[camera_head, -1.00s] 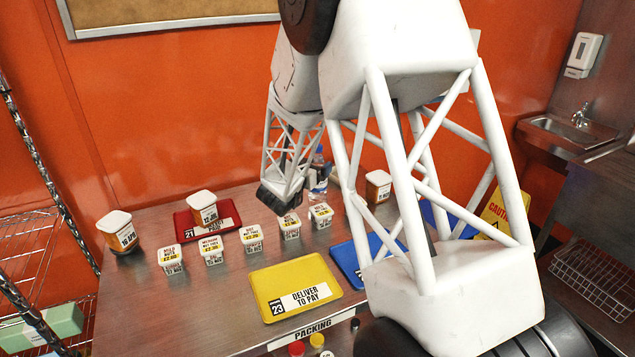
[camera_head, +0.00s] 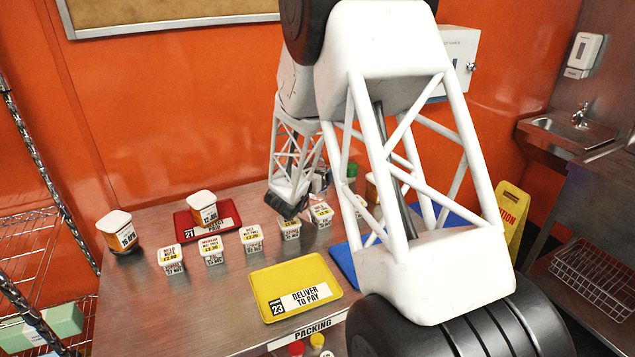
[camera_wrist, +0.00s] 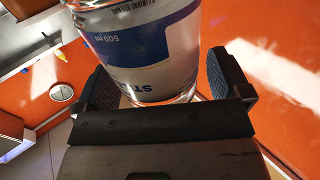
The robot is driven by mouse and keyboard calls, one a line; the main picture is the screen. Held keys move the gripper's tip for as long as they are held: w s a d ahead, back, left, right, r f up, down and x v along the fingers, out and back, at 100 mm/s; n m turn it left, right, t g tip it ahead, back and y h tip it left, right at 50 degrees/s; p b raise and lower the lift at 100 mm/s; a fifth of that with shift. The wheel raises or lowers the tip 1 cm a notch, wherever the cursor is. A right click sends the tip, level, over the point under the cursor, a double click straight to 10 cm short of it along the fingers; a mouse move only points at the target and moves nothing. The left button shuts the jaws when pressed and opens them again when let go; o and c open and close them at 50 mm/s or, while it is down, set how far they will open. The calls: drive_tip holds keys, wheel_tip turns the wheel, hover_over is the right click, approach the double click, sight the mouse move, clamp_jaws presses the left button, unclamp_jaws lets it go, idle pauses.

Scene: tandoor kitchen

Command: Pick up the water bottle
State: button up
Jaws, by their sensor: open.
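The water bottle (camera_wrist: 150,50) fills the upper middle of the wrist view. It is clear, with a blue and white label marked 500 ml. My gripper (camera_wrist: 162,85) is open, with one dark finger on the left of the bottle and the other on the right. A gap shows between the bottle and the right finger; I cannot tell whether the left finger touches it. In the head view my arm covers most of the bottle, and the fingers cannot be made out.
Several small labelled tubs (camera_head: 252,238) stand in a row close to my gripper. A yellow tray (camera_head: 262,308) lies in front, a red tray (camera_head: 184,228) with a tub on it at the back left. A blue tray (camera_head: 342,262) is partly behind my arm. The front left counter is clear.

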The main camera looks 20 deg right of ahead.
drive_tip(key=c, duration=1.3)
drive_tip(key=shift+r, duration=0.1)
drive_tip(key=shift+r, duration=4.95)
